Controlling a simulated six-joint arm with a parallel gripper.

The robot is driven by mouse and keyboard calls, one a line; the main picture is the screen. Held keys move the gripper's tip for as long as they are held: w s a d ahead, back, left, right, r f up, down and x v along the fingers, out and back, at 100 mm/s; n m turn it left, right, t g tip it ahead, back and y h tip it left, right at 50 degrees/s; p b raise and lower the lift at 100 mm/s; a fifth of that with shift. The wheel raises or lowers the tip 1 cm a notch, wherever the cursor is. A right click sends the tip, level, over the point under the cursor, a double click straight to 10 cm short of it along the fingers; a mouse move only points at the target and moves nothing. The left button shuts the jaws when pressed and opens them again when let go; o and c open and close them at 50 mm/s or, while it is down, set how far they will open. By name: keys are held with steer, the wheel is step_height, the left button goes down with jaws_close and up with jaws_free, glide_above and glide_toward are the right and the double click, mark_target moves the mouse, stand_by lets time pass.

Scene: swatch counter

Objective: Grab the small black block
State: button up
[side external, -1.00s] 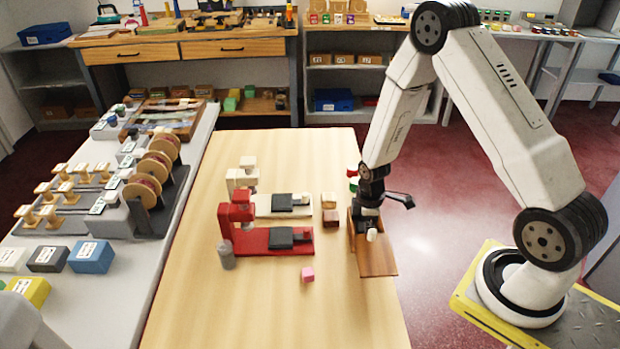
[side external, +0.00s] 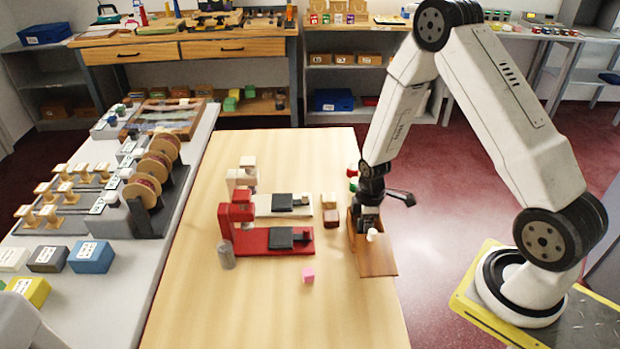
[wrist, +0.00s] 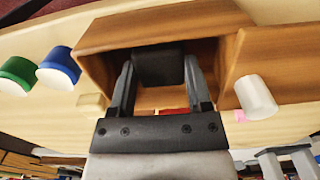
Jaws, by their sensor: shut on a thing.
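The small black block (wrist: 158,67) sits between the two fingers of my gripper (wrist: 160,80) in the wrist view, inside the opening of a wooden box (wrist: 115,30). The fingers are shut on its sides. In the side external view my gripper (side external: 366,222) is down at the wooden box (side external: 378,262) near the table's right edge, and the block cannot be made out there. A white cylinder (side external: 373,235) stands close beside the gripper and also shows in the wrist view (wrist: 256,97).
A red machine (side external: 275,240) and a white one (side external: 270,205) stand left of the box, each with a dark pad. Dark red (side external: 332,218) and tan (side external: 329,200) blocks lie nearby. A pink cube (side external: 308,275) lies in front. Blue (wrist: 58,68) and green (wrist: 18,75) cylinders are beside the box.

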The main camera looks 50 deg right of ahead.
step_height(320, 180, up, 9)
steer(key=shift+r, duration=0.2)
stand_by(0.5)
steer(key=shift+a, duration=0.1)
stand_by(0.5)
